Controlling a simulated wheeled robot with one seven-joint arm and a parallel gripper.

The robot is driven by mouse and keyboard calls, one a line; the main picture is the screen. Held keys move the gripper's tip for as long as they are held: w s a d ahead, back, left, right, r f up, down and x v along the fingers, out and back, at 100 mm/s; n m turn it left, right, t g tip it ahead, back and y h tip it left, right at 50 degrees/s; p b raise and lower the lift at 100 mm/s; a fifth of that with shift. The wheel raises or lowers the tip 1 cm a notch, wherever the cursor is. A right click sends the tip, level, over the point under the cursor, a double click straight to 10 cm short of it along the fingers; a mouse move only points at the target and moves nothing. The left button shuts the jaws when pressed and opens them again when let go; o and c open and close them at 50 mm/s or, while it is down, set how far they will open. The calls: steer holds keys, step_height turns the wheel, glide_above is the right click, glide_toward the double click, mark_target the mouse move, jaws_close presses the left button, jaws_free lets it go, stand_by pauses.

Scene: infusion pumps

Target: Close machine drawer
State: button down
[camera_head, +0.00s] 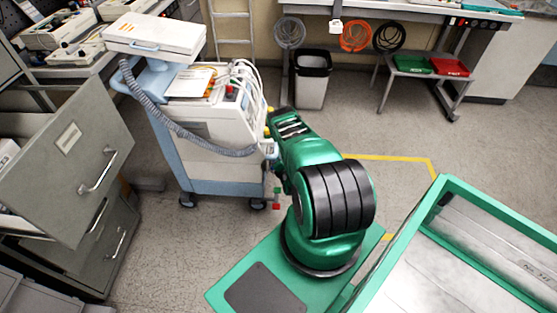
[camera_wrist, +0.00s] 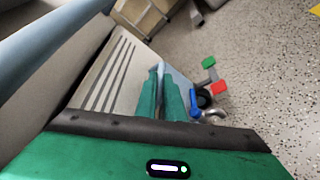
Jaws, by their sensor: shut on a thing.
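The machine (camera_head: 205,155) is a white and blue wheeled cart with a grey hose, papers and cables on top, in the head view. My green arm reaches to its right side, and the arm hides my gripper there. In the wrist view my gripper (camera_wrist: 160,100) has its two green fingers close together, shut on a thin pale part of the machine. They are beside a light panel with dark slots (camera_wrist: 112,75). Which part is the machine drawer, and how far out it stands, I cannot tell.
A grey cabinet (camera_head: 75,165) with a drawer pulled out stands at the left. A white bin (camera_head: 311,85) and a low stand with green and red trays (camera_head: 432,66) are at the back. Red and green pieces (camera_wrist: 217,87) stick out near the machine's base.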

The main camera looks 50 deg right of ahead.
steer(key=shift+w+a+f, duration=0.1)
steer(key=shift+w+a, duration=0.65)
steer(key=c, duration=1.9)
jaws_free()
steer(key=shift+o, duration=0.2)
steer(key=v, duration=1)
steer(key=shift+s, duration=0.35)
steer(key=shift+w+a, duration=0.1)
